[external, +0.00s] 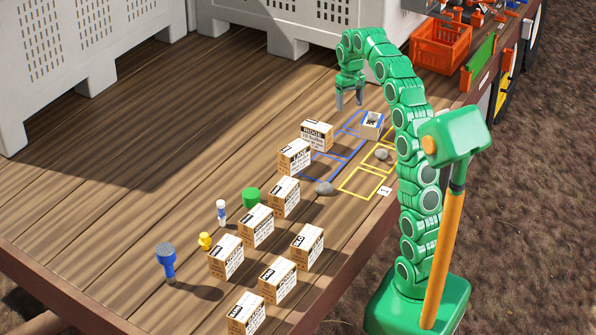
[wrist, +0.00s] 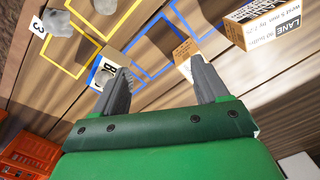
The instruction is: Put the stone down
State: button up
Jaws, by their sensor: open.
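One stone (external: 324,188) lies by the corner where the blue and yellow painted outlines come close. The other stone (external: 382,154) lies at the farther yellow outline, near my arm. My gripper (external: 349,101) is open, pointing down above the deck beyond the blue outlines. In the wrist view my gripper (wrist: 160,78) has its fingers apart with nothing held between them.
A blue-and-white box (external: 372,125) stands near the blue outlines. The RIDGE box (external: 317,135) and LANE box (external: 294,157) stand left of them. Several more boxes, a green cylinder (external: 251,196) and small items stand nearer. Large grey crates (external: 270,25) line the back.

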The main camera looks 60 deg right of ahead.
jog(key=s+a+f+n, duration=0.1)
jog(key=s+a, duration=0.2)
jog(key=a, duration=0.5)
jog(key=s+a+f+n+g, duration=0.15)
jog(key=s+a, duration=0.25)
jog(key=a, duration=0.4)
jog(key=s+a+f+n+t, duration=0.1)
jog(key=s+a, duration=0.2)
jog(key=a, duration=0.5)
jog(key=s+a+f+n, duration=0.1)
jog(key=s+a+f, duration=0.2)
jog(key=s, duration=0.3)
jog(key=s+a+f+n, duration=0.1)
jog(key=s+a+f, duration=0.2)
jog(key=s, duration=0.4)
jog(key=s+a+f+n+g, duration=0.1)
jog(key=s+a+f, duration=0.2)
jog(key=s, duration=0.3)
jog(key=shift+s+a+f, duration=0.25)
jog(key=shift+a+f, duration=0.15)
jog(key=shift+a, duration=0.3)
